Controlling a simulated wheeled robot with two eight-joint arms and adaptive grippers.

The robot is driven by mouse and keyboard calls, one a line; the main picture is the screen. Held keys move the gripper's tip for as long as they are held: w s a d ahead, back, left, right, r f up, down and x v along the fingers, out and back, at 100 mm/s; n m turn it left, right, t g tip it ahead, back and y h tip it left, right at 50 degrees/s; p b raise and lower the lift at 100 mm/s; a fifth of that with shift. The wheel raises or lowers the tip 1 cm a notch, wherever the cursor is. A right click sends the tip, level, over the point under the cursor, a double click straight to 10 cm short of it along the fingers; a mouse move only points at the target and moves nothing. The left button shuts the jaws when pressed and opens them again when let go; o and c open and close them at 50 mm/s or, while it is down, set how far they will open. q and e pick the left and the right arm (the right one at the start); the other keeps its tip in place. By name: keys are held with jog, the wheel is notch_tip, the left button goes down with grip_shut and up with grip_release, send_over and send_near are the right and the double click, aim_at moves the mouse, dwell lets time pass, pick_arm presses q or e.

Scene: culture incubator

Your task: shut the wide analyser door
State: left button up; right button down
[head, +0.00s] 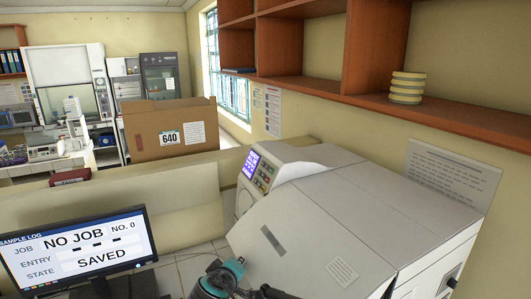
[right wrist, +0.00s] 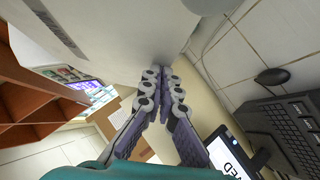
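The analyser is the large pale grey machine (head: 360,205) on the right of the head view. Its wide front panel (head: 310,235), with a dark slot and a label, looks to be the wide door. It slopes out toward me, but I cannot tell how wide its gap is. My right gripper (head: 219,272), teal and dark, is low beside the panel's lower left side. In the right wrist view, its fingers (right wrist: 164,75) come together at the tips with nothing seen between them. The tips are close to a pale surface (right wrist: 120,35); contact is unclear. My left gripper is not in view.
A monitor (head: 80,248) stands at the lower left. A keyboard (right wrist: 285,130) and a mouse (right wrist: 272,76) lie on the tiled bench. A cardboard box (head: 168,130) is behind the low partition. A wooden shelf (head: 450,118) hangs above the analyser.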

jog(key=w+d+f+n+t+h+b, duration=0.3)
jog(key=w+d+f+b, duration=0.1)
jog(key=d+f+b, duration=0.6)
notch_tip(320, 180, down, 2)
jog(key=b, duration=0.3)
jog(key=shift+w+f+n+t+h, duration=0.15)
jog(key=shift+n+t+h, duration=0.15)
jog(key=shift+n+h, duration=0.1)
